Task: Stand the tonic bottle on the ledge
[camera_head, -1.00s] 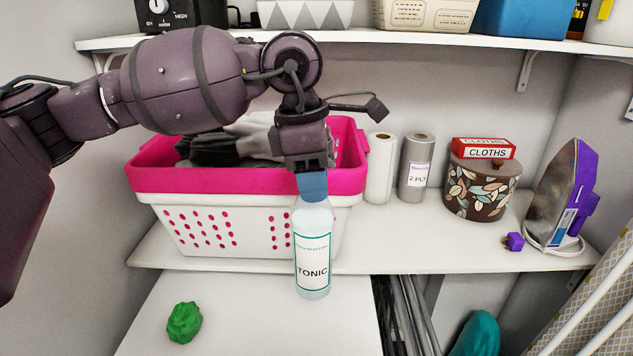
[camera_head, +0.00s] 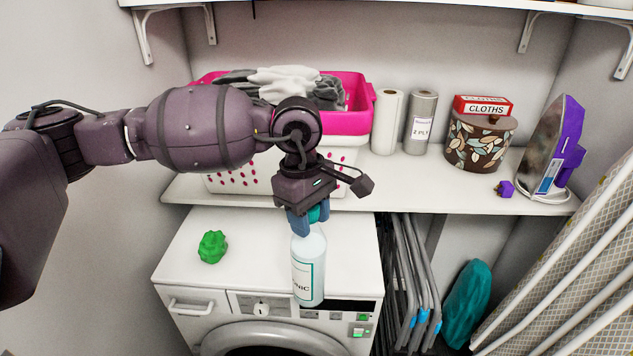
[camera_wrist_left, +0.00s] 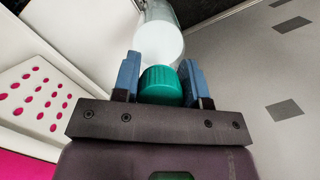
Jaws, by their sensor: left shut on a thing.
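The tonic bottle (camera_head: 309,272) is clear-bodied with a white label and a teal cap, and hangs roughly upright. My left gripper (camera_head: 308,222) is shut on its cap from above. In the left wrist view the teal cap (camera_wrist_left: 161,86) sits between the two blue fingers (camera_wrist_left: 158,72), with the pale bottle body beyond. In the head view the bottle overlaps the dryer's front top edge; I cannot tell how far above or in front it is. The white ledge (camera_head: 440,190) runs behind, above the dryer top. My right gripper is out of view.
A pink and white laundry basket (camera_head: 345,122) fills the ledge's left part. The ledge front before the rolls is bare. A green lump (camera_head: 212,247) lies on the dryer (camera_head: 260,230).

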